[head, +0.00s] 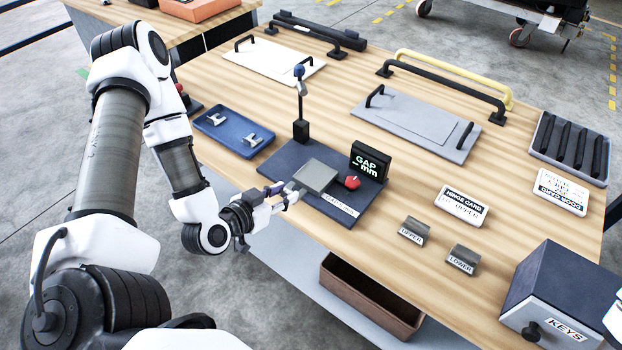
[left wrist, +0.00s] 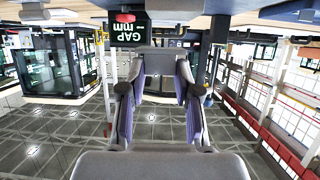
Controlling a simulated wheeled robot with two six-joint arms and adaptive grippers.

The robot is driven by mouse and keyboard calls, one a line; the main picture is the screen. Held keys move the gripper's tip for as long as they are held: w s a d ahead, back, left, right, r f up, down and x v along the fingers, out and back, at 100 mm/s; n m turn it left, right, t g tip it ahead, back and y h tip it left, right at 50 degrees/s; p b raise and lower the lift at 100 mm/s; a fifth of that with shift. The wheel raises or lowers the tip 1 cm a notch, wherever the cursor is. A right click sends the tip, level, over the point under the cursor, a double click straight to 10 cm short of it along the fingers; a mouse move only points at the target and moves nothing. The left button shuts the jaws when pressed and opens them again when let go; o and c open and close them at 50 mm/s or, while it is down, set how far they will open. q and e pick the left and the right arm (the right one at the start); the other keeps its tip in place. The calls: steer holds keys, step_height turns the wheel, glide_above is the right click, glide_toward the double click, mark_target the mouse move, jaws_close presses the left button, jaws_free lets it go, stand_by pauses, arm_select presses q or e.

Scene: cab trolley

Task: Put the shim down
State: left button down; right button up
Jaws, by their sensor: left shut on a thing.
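My left gripper (head: 284,196) reaches in from the left over the near edge of the dark gauge mat (head: 345,209). In the left wrist view a grey piece (left wrist: 160,58) shows at the fingertips. Two small metal pieces lie in the blue tray (head: 212,137). My right gripper is not in view.
A GAP display (head: 368,161) and red knob (head: 352,182) stand right of the block, a dark post (head: 301,130) behind it. UPPER (head: 414,231) and LOWER (head: 462,259) blocks and a KEYS box (head: 553,295) are nearer right. Bare wood lies between tray and mat.

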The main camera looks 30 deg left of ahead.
arm_select(q)
steer(key=b+x, duration=0.1)
steer(key=x, duration=0.1)
steer(key=shift+w+a+f+b, duration=0.2)
steer(key=shift+w+f+b, duration=0.05)
steer(key=shift+w+b, duration=0.1)
steer(key=p, duration=0.1)
glide_above(307, 182)
steer(key=shift+s+r, duration=0.1)
steer(key=shift+s, duration=0.05)
steer(key=f, duration=0.4)
steer(key=shift+w+p, duration=0.2)
steer(key=shift+p, duration=0.2)
steer(key=shift+r, duration=0.1)
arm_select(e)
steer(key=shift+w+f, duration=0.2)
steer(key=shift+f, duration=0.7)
arm_select(q)
steer(key=shift+s, duration=0.1)
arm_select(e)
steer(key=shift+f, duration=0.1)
arm_select(q)
steer(key=c, duration=0.8)
jaws_free()
